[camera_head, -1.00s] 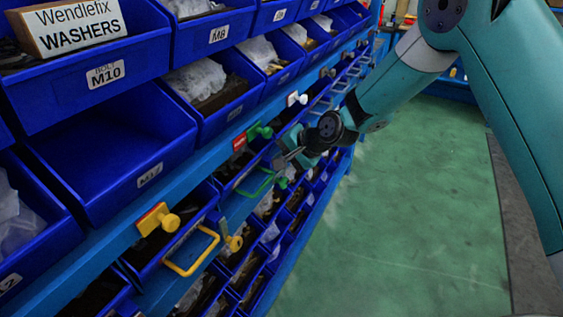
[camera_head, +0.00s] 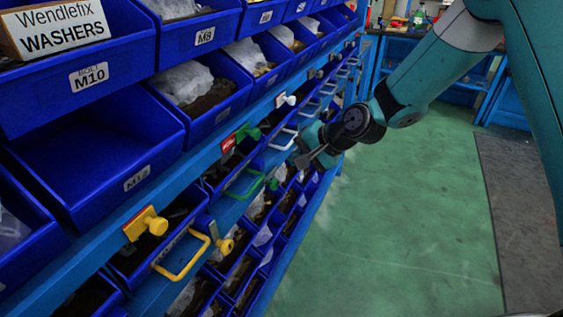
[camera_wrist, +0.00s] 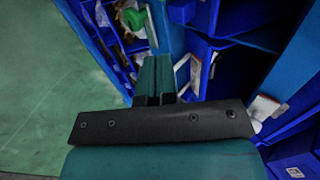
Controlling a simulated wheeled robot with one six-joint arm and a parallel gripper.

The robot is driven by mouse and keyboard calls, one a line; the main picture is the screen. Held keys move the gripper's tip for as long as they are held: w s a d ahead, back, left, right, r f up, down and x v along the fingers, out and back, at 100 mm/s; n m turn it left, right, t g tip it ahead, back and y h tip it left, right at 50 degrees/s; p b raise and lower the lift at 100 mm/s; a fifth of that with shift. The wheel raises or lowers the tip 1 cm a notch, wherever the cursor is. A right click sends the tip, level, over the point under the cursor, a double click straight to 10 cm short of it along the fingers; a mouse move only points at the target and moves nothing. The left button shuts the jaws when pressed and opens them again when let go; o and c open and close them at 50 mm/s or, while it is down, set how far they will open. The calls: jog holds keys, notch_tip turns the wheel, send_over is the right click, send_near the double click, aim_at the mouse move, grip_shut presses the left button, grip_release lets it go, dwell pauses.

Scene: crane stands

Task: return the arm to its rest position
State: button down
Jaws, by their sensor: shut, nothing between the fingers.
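My arm reaches in from the upper right in the head view. My gripper (camera_head: 310,158) is shut and empty, with its fingers pointing left toward the rack's row of handles. It hangs near a white handle (camera_head: 284,139) and up and right of the green handle (camera_head: 244,184); I cannot tell the exact gap. In the wrist view my gripper's fingers (camera_wrist: 153,77) are together with nothing in them. A green knob (camera_wrist: 133,19) and a white handle (camera_wrist: 151,27) show just beyond them.
The blue bin rack (camera_head: 60,291) fills the left side, with a yellow knob (camera_head: 156,225) and yellow handle (camera_head: 183,270) sticking out. A blue workbench (camera_head: 505,98) stands at the back right.

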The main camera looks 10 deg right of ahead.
jog(key=s+d+r+n+g, duration=0.2)
jog(key=s+r+n, duration=0.4)
jog(key=s+r, duration=0.55)
jog(key=s+d+r+n+g+h, duration=0.1)
jog(key=s+n, duration=0.3)
jog(key=s, duration=0.5)
jog(key=s+d+r+n+g+h, duration=0.1)
jog(key=s+d+n+g+h, duration=0.1)
jog(key=s, duration=0.8)
jog(key=shift+d+r+n+h, duration=0.15)
jog(key=shift+n+h, duration=0.15)
jog(key=shift+n, duration=0.6)
jog(key=c, duration=1.8)
grip_release()
jog(key=shift+c, duration=0.2)
